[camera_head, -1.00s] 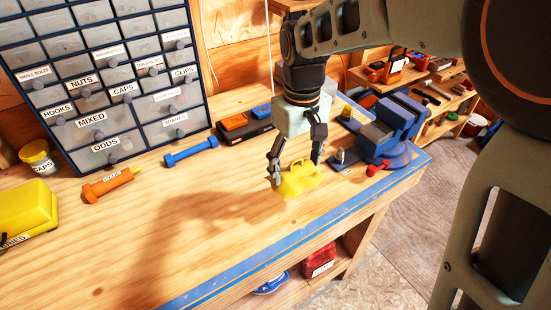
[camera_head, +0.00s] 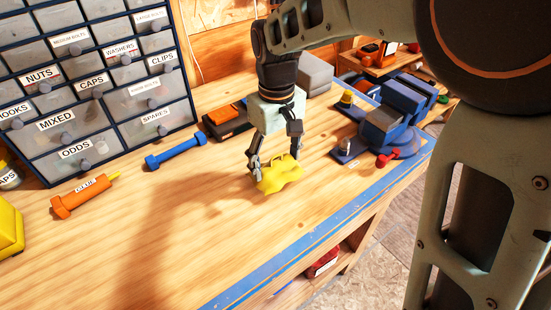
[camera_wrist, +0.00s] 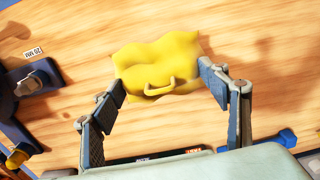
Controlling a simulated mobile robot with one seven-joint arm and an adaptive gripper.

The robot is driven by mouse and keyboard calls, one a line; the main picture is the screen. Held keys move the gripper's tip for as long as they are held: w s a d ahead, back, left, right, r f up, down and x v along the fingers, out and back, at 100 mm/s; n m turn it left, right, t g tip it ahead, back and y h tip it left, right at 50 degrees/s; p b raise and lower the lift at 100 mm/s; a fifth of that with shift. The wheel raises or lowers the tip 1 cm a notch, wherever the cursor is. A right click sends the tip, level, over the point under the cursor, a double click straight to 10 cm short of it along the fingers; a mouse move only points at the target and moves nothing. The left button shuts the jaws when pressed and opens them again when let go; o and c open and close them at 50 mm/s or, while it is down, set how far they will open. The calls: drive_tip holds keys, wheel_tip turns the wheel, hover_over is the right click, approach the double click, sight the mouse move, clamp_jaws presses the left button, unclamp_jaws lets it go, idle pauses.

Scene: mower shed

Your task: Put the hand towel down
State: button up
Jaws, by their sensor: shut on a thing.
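The hand towel is a crumpled yellow cloth (camera_head: 280,176) with a small loop. My gripper (camera_head: 275,168) points down over the workbench and is shut on the towel. In the wrist view the towel (camera_wrist: 158,62) spans the space between the two fingertips (camera_wrist: 161,80), its loop facing the camera. The towel is low over the bare bench top (camera_head: 210,220); I cannot tell whether its underside touches the wood.
A blue vise (camera_head: 392,128) with a red knob stands to the right. A blue dumbbell-shaped tool (camera_head: 175,151) and an orange tube (camera_head: 85,196) lie to the left. A drawer cabinet (camera_head: 95,85) stands behind. The bench's front middle is clear, up to its blue edge (camera_head: 330,225).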

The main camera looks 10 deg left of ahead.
sight(275, 161)
drive_tip(key=shift+w+a+f+b, duration=0.15)
drive_tip(key=shift+f+b, duration=1.15)
drive_tip(key=shift+f, duration=0.55)
drive_tip(key=shift+f, duration=0.1)
drive_tip(key=o, duration=0.9)
drive_tip(key=shift+o, duration=0.2)
wheel_tip(275, 161, up, 12)
drive_tip(key=shift+r+p, duration=0.15)
drive_tip(key=shift+p, duration=0.35)
